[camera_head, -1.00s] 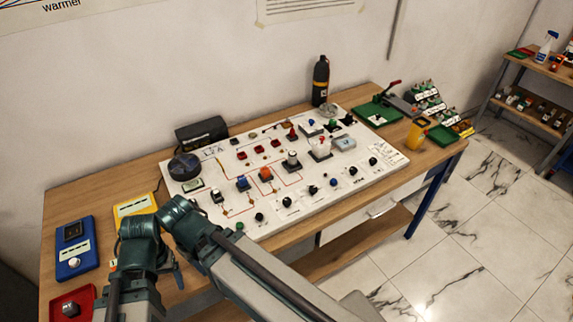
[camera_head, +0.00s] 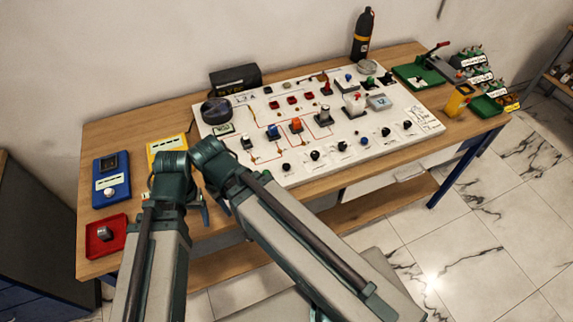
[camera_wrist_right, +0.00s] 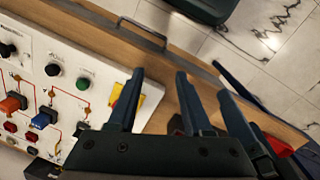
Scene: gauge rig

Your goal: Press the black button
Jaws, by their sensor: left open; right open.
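The white panel (camera_head: 262,155) lies on the wooden table and carries several black round controls along its front edge. A black one (camera_head: 286,167) is nearest my arms. In the right wrist view a round black button (camera_wrist_right: 53,69) sits beside a green button (camera_wrist_right: 82,84). My right gripper (camera_wrist_right: 160,74) is open and empty, to the right of both buttons in that view. My right arm hides it in the head view. My left gripper (camera_head: 204,212) is open at the table's front edge, partly hidden between my forearms, apart from the panel.
At the table's left are a blue box (camera_head: 110,181), a yellow box (camera_head: 165,145) and a red tray (camera_head: 92,238). Blue, orange and other controls crowd the panel. A dark bottle (camera_head: 362,36) stands behind it. A drawer handle (camera_wrist_right: 143,33) juts below the table's edge.

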